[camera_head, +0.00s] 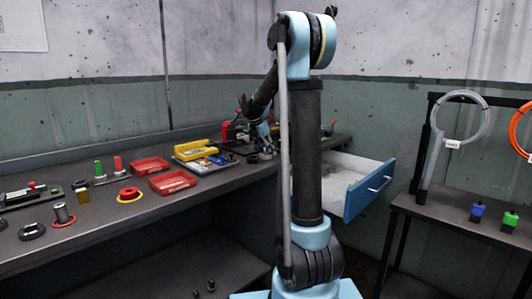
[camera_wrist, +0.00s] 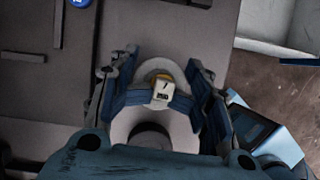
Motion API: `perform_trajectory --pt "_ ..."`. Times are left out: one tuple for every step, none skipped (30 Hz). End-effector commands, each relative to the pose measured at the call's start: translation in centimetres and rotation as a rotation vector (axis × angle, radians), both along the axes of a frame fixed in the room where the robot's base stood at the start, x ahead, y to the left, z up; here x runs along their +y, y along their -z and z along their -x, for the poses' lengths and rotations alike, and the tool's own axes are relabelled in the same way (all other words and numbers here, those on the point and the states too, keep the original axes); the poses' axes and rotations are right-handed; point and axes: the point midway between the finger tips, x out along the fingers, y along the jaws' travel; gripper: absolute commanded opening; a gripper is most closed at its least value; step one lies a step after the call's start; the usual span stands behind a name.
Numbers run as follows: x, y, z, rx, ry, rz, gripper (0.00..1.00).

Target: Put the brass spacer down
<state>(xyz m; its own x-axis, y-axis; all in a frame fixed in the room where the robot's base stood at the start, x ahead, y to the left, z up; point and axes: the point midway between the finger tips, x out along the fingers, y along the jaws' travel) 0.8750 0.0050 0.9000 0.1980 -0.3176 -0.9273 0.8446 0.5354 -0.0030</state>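A small brass-coloured cylinder (camera_head: 82,196), which looks like a brass spacer, stands upright on the workbench at the left in the head view. My gripper (camera_head: 264,150) is at the far right part of the bench, well away from that cylinder, and is small and dark there.
An open blue-fronted drawer (camera_head: 368,190) juts out right of my arm. A side table (camera_head: 460,215) stands further right.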

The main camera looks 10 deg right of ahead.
Motion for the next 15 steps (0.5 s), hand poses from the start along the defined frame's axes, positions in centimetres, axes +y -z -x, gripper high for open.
perform_trajectory --pt "-0.02 -0.24 0.23 -0.003 0.0 0.0 0.35" --pt "-0.04 -0.33 0.31 -0.003 0.0 0.0 0.35" --pt "-0.07 -0.42 0.39 -0.005 0.001 0.001 0.35" --pt "-0.09 -0.48 0.45 -0.005 0.001 0.001 0.35" --pt "-0.11 -0.53 0.49 -0.006 0.0 0.001 0.35" --pt "-0.12 -0.57 0.55 -0.006 0.001 0.001 0.35" --pt "-0.14 -0.6 0.57 -0.007 0.001 0.002 0.35" --pt "-0.14 -0.62 0.59 -0.007 0.001 0.002 0.35" --pt "-0.15 -0.64 0.62 -0.007 0.001 0.002 0.35" --pt "-0.17 -0.66 0.64 -0.007 0.001 0.002 0.35" --pt "-0.17 -0.67 0.65 -0.007 0.001 0.002 0.35" --pt "-0.18 -0.72 0.66 -0.007 0.002 0.001 0.35" --pt "-0.19 -0.79 0.66 -0.008 0.002 0.002 0.35" --pt "-0.19 -0.89 0.67 -0.008 0.002 0.002 0.35" --pt "-0.19 -1.11 0.68 -0.008 0.002 0.002 0.35"
